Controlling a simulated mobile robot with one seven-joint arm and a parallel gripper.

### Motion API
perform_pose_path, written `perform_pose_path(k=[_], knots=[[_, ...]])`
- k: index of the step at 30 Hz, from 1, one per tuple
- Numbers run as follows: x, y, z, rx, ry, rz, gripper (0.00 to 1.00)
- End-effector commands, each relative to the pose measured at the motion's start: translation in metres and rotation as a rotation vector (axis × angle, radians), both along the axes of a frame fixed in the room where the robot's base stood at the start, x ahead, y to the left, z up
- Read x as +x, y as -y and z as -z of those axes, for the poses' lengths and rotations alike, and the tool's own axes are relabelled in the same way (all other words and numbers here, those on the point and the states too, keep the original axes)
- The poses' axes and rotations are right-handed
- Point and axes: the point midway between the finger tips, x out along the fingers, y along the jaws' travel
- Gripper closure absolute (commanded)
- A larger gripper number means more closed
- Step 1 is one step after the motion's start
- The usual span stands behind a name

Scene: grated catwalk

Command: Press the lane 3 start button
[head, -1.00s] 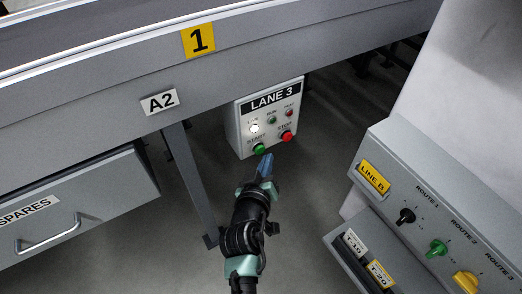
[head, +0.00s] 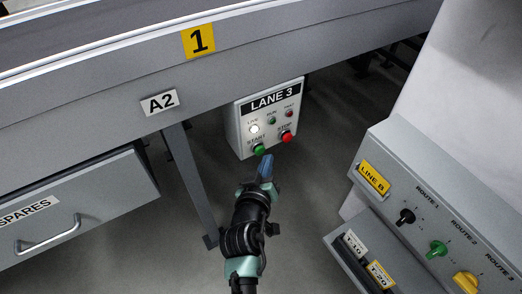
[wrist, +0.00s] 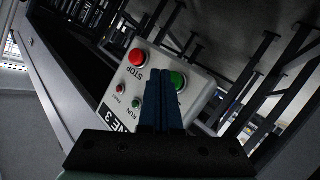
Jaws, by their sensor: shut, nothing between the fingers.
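The LANE 3 box (head: 268,117) hangs under the conveyor's side rail. Its green START button (head: 259,149) is at the lower left of its face, and the red STOP button (head: 287,136) is to the right. In the head view, my gripper (head: 266,160) is shut and empty, with its blue fingertips just below and right of the START button. In the wrist view, the closed fingers (wrist: 166,75) partly cover the green START button (wrist: 179,80), and the red STOP button (wrist: 137,57) is clear of them. I cannot tell whether the tips touch the button.
A LINE B console (head: 425,205) with several knobs stands at the right. A SPARES drawer (head: 75,215) is at the left, and a support leg (head: 190,180) stands left of my arm.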

Motion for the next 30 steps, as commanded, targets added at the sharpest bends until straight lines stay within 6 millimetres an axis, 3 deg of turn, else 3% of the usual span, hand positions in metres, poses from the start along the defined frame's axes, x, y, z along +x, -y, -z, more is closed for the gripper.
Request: perform_pose_path(k=[30], knots=[[0.0071,-0.0050,-0.0001,0.000,0.000,0.000,1.00]])
